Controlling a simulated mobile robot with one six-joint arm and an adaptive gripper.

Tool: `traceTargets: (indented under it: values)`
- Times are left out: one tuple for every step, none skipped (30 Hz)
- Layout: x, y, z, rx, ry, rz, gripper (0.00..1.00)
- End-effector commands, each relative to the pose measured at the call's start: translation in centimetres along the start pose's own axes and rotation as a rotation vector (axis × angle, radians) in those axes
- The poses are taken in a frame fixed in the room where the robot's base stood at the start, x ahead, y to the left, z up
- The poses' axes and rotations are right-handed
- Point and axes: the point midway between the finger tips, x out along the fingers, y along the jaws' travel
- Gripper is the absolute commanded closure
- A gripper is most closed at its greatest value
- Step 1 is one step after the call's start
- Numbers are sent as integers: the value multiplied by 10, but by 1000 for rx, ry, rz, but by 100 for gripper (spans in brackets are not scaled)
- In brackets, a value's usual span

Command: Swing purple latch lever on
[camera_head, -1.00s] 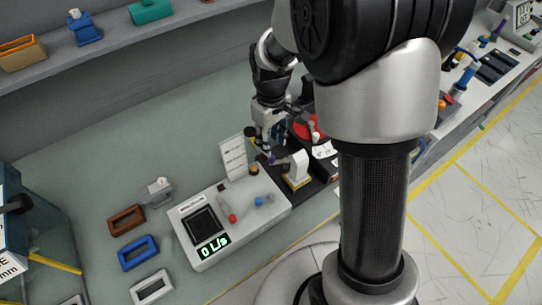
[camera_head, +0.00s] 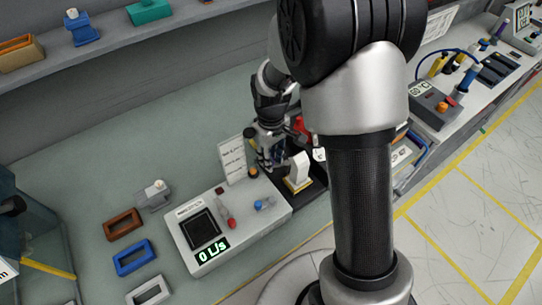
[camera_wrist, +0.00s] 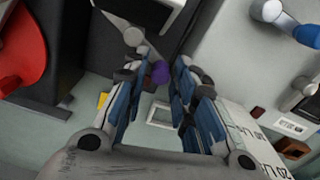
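The purple knob (camera_wrist: 160,72) of the latch lever shows in the wrist view, at the end of a grey linkage (camera_wrist: 135,38) on a dark base. My gripper (camera_wrist: 158,76) is open around the knob, with one blue-padded finger on each side. Gaps seem to show between knob and fingers; contact is not clear. In the head view my gripper (camera_head: 268,163) is low over the dark fixture beside a white block (camera_head: 299,169), and it largely hides the lever.
A grey panel (camera_head: 243,230) with a "0 L/s" display (camera_head: 212,250), red knob and blue knob is close to the left of the gripper. A white sign (camera_head: 232,160) stands behind it. A red disc (camera_wrist: 22,45) is beside the lever.

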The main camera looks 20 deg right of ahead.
Motion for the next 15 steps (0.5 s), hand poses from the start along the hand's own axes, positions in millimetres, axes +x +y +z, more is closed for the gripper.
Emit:
traceTargets:
  values:
    - [0,0,0,0,0,0,81]
    - [0,0,0,0,0,0,83]
    - [0,0,0,0,0,0,86]
    - [0,0,0,0,0,0,88]
    - [0,0,0,0,0,0,90]
    - [0,0,0,0,0,0,92]
    - [0,0,0,0,0,0,94]
    - [0,0,0,0,0,0,96]
    - [0,0,0,0,0,0,99]
    - [0,0,0,0,0,0,100]
    - [0,0,0,0,0,0,100]
    - [0,0,0,0,0,0,100]
    - [0,0,0,0,0,0,100]
    - [0,0,0,0,0,0,100]
    - [0,0,0,1,0,0,100]
